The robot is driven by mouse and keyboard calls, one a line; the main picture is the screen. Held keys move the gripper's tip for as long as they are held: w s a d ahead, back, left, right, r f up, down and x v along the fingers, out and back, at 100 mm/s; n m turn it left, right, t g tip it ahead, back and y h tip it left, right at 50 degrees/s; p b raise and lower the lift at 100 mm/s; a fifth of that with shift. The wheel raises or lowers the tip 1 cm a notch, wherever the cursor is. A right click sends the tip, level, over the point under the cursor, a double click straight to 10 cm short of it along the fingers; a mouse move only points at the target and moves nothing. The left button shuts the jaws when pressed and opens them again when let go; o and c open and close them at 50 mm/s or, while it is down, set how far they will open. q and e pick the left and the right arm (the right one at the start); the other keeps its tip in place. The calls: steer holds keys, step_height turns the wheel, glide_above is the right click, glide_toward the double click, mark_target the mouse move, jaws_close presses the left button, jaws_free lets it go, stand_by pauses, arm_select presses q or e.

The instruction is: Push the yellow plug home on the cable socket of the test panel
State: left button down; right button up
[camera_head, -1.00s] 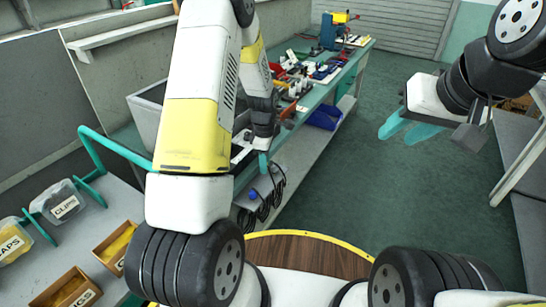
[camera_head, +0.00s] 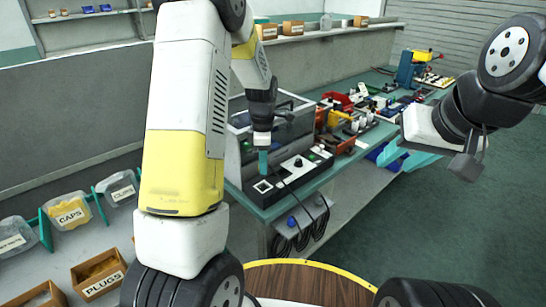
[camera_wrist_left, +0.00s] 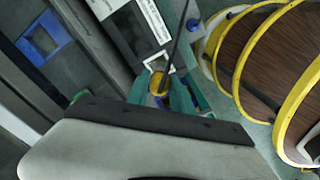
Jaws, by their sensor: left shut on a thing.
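My left gripper (camera_head: 263,162) points down over the near end of the test panel (camera_head: 292,176), a dark unit with white plates on the bench. In the left wrist view, the teal fingers (camera_wrist_left: 167,96) are shut on the yellow plug (camera_wrist_left: 158,87), with a dark cable running up across the picture. White-framed panel plates (camera_wrist_left: 128,32) lie beside it. Whether the plug touches the socket is hidden by the fingers. My right gripper (camera_head: 404,156) is open and empty, out over the floor to the right.
A grey bin-like box (camera_head: 240,125) stands behind the panel. Several tools and parts crowd the bench farther along. Dark cable coils (camera_head: 292,240) hang at the bench's near end beside a blue knob. Labelled bins, including PLUGS (camera_head: 98,274), sit at the left. Floor at the right is clear.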

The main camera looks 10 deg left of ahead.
arm_select(q)
glide_above(264, 188)
steer(key=shift+s+f, duration=0.1)
steer(key=shift+f, duration=2.45)
steer(key=shift+f, duration=0.9)
stand_by(0.8)
steer(key=c, duration=1)
jaws_free()
steer(key=shift+c, duration=0.2)
steer(key=shift+o, duration=0.8)
steer(key=shift+r, duration=3.75)
jaws_close()
